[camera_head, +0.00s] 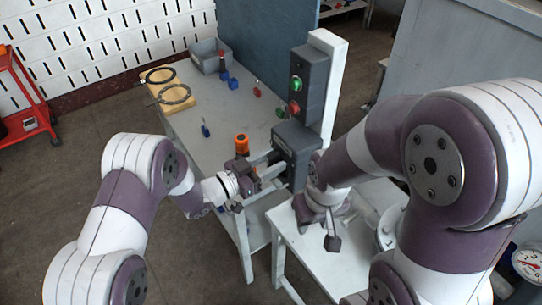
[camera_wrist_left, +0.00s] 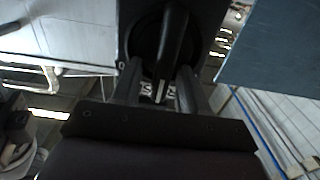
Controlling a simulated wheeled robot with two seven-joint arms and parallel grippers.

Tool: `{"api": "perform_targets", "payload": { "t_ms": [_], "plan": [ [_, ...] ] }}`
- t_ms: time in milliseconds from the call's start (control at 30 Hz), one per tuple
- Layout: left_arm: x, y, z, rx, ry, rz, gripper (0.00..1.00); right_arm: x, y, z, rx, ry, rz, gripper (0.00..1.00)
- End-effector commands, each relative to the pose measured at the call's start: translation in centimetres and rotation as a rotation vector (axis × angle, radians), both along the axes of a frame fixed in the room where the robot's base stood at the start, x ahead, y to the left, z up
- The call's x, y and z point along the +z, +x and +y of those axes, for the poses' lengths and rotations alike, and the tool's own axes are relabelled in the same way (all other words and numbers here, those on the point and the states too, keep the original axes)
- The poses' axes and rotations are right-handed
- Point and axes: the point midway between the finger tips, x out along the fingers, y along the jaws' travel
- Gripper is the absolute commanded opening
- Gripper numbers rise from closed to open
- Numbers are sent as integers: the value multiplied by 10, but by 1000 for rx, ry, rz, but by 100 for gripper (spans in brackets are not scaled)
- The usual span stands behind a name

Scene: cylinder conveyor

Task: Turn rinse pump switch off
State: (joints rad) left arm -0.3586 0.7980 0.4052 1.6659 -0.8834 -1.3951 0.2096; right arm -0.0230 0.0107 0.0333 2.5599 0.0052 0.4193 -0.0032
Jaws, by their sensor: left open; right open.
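A dark switch box (camera_head: 297,142) is mounted low on a white post, its front mostly hidden in the head view. In the left wrist view a black rotary handle (camera_wrist_left: 173,40) stands out from a round dark dial. My left gripper (camera_head: 274,168) is open in front of the box. In the left wrist view its two fingers (camera_wrist_left: 160,90) lie either side of the handle's lower end; I cannot tell whether they touch it. My right gripper (camera_head: 332,232) is open and empty, pointing down over a small white table (camera_head: 335,265).
A panel with green (camera_head: 295,83) and red (camera_head: 293,108) buttons sits above the box on the post (camera_head: 330,75). Behind is a grey table (camera_head: 225,115) with an orange-topped cylinder (camera_head: 242,145), a grey bin (camera_head: 208,55) and small tools. A blue partition (camera_head: 270,40) stands behind.

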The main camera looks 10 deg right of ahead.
Motion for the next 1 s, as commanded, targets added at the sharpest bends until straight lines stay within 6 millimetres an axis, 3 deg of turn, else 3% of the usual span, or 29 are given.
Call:
{"api": "perform_targets", "payload": {
  "t_ms": [300, 433, 767, 1000],
  "plan": [
    [0, 2, -4, 1, 0, 0, 40, 1, 0, 0, 0, 0, 0, 43],
    [0, 2, -3, 1, 0, 0, 0, 1, 0, 0, 0, 0, 0, 43],
    [-2, 1, -3, 1, 8, -25, 0, -5, 0, 0, 0, 0, 0, 43],
    [-6, -2, -5, 1, 51, -145, 0, -29, 0, 0, 0, 0, 0, 43]
  ]
}}
